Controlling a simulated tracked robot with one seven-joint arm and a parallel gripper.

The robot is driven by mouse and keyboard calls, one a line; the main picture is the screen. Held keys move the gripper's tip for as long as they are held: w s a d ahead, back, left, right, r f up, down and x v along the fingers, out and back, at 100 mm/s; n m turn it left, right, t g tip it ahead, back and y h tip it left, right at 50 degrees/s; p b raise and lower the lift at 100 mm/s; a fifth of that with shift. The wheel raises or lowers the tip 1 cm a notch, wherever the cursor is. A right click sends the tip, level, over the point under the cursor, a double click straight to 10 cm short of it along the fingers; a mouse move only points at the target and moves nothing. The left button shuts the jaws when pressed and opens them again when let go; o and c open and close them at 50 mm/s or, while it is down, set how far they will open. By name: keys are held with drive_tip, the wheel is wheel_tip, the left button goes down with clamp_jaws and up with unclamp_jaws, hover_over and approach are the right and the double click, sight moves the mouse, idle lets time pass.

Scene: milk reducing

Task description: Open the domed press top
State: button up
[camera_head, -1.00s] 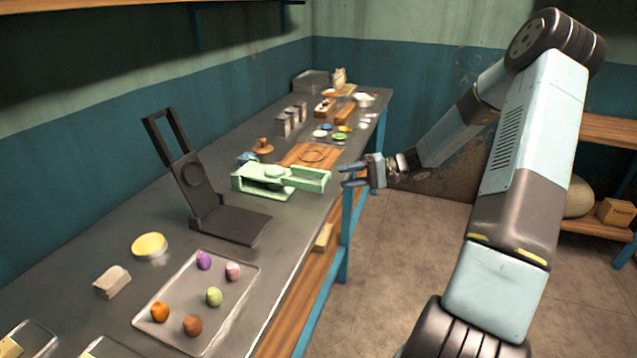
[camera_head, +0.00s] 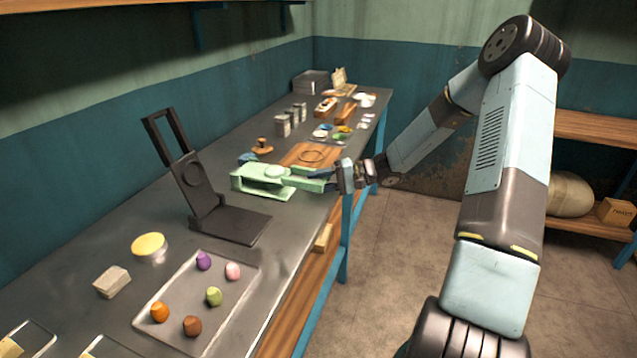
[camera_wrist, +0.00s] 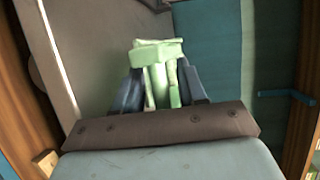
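The pale green press (camera_head: 262,190) stands on the grey bench, right of the black hinged press. A round dome (camera_head: 275,171) shows on its top, and a green handle (camera_head: 300,184) extends right toward the bench's front edge. My gripper (camera_head: 322,180) is at the free end of this handle. In the wrist view, the green handle (camera_wrist: 158,56) lies between the two dark fingers of my gripper (camera_wrist: 162,85). The fingers look spread on either side of it. Whether they touch it is hard to tell. The press top looks lowered.
The black press (camera_head: 225,222) stands open to the left, its lid raised. A tray (camera_head: 240,268) with several coloured lumps is in front of it. A wooden board (camera_head: 300,154) with a ring lies behind the green press. The floor right of the bench is clear.

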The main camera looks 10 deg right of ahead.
drive_tip(key=shift+s+d+f, duration=0.1)
clamp_jaws()
drive_tip(key=shift+d, duration=0.1)
idle(0.3)
drive_tip(key=shift+r, duration=0.4)
